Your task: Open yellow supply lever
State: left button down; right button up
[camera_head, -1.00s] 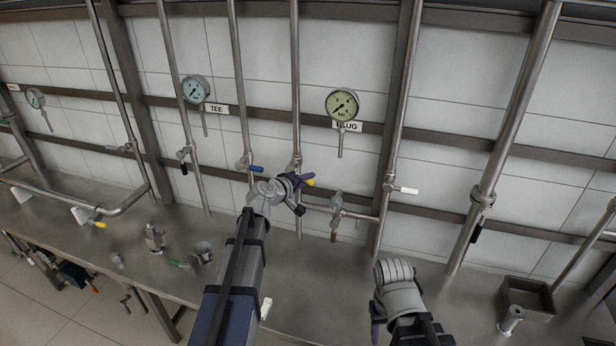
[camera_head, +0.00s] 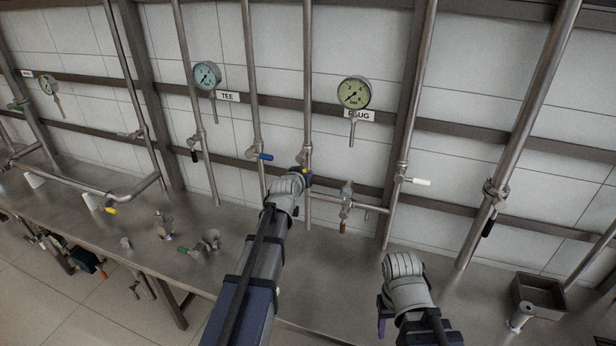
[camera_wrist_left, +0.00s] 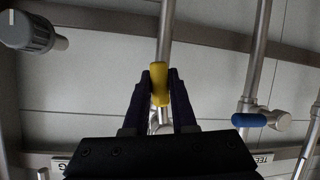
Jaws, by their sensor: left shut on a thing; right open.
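The yellow supply lever (camera_wrist_left: 160,84) is a short yellow handle on a vertical pipe. In the left wrist view it lies between the dark fingers of my left gripper (camera_wrist_left: 160,92), which is shut on it. In the head view only a speck of yellow (camera_head: 304,171) shows beyond my left gripper (camera_head: 302,181), and my wrist hides most of the valve. My right gripper (camera_head: 382,318) is open and low over the bench, apart from the pipes, with its fingers partly hidden.
A blue lever (camera_head: 265,157) is close to the left, and it shows in the left wrist view (camera_wrist_left: 249,120). A brown-handled valve (camera_head: 344,226) and a white lever (camera_head: 418,181) are to the right. Loose fittings (camera_head: 211,238) lie on the bench. A brown bin (camera_head: 541,293) stands right.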

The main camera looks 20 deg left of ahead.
pick_arm(q)
jog(key=shift+a+f+m+y, duration=0.1)
jog(key=shift+a+m+y, duration=0.3)
jog(key=shift+a+m, duration=0.15)
jog(key=shift+b, duration=0.3)
jog(key=c, duration=0.7)
grip_release()
jog(key=shift+c, duration=0.2)
jog(key=shift+s, duration=0.1)
jog(key=p+v, duration=0.3)
jog(key=v, duration=0.4)
jog(key=shift+s, duration=0.25)
jog(key=shift+d, duration=0.1)
